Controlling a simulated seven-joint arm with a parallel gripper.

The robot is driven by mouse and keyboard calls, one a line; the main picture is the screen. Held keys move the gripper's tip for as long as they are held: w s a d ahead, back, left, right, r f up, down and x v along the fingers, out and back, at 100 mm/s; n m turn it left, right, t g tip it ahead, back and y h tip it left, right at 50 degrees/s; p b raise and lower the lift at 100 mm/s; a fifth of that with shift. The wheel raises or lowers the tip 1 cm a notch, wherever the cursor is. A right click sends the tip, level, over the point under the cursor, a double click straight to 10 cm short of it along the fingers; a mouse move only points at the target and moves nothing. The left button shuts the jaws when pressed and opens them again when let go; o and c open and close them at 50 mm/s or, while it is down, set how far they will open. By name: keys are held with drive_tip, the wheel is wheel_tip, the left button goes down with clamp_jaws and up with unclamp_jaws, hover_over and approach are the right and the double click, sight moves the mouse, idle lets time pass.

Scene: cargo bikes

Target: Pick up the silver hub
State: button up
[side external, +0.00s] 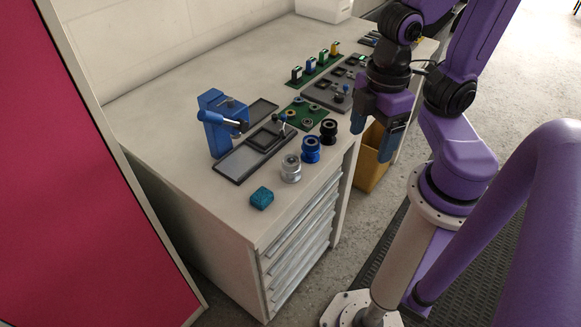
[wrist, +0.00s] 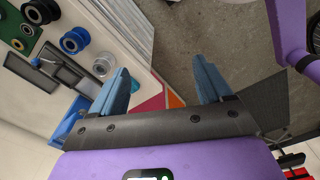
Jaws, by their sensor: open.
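The silver hub (side external: 291,169) stands upright on the white workbench near its front edge, at the near end of a row of hubs. A blue hub (side external: 311,150) and a black hub (side external: 328,131) stand behind it. In the wrist view the silver hub (wrist: 103,64) is just left of the left finger, partly hidden at its lower edge. My gripper (side external: 374,138) hangs pointing down, off the bench's front edge, to the right of the hubs. In the wrist view my gripper (wrist: 163,82) is open, with nothing between its blue fingers.
A teal block (side external: 262,197) lies at the near corner of the white bench (side external: 180,125). A blue vise-like fixture (side external: 215,125) and grey trays (side external: 240,165) stand behind the hubs. A green board (side external: 307,113) with small parts lies farther back. A yellow bin (side external: 371,165) stands on the floor.

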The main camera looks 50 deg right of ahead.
drive_tip(key=n+t+h, duration=0.8)
drive_tip(key=n+h, duration=0.3)
drive_tip(key=n, duration=0.2)
approach(291, 161)
drive_tip(key=x, duration=0.6)
drive_tip(key=shift+s+d+f, duration=0.1)
drive_tip(key=shift+s+d, duration=0.05)
drive_tip(key=shift+d, duration=0.1)
drive_tip(key=shift+w+x, duration=0.2)
drive_tip(key=shift+x, duration=2.55)
drive_tip(key=shift+a, duration=0.15)
drive_tip(key=c, duration=1.2)
